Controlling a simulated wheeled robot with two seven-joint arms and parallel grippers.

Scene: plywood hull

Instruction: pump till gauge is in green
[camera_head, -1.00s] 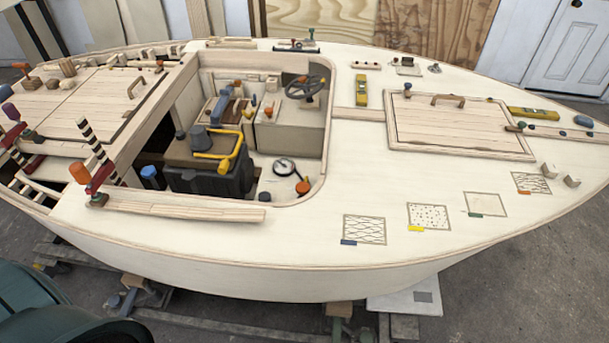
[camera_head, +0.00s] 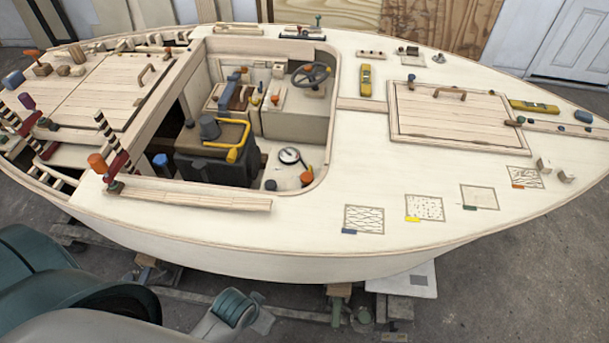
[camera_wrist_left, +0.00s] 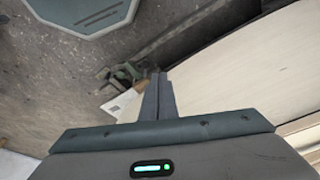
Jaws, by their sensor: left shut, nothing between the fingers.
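A round white-faced gauge (camera_head: 289,156) with a dark rim lies on the cockpit floor in the head view; its needle and any green band are too small to read. Left of it stands a black box-like unit (camera_head: 215,168) with a bent yellow handle (camera_head: 237,152), which looks like the pump. My left gripper (camera_wrist_left: 157,88) is shut and empty in the left wrist view, apart from the gauge and the handle. It is over the floor beside the pale hull. In the head view my left arm fills the lower left; its fingertips cannot be made out. My right gripper is not in view.
The cockpit rim (camera_head: 325,180) surrounds the unit and gauge. A steering wheel (camera_head: 310,74) is at the back of the cockpit.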

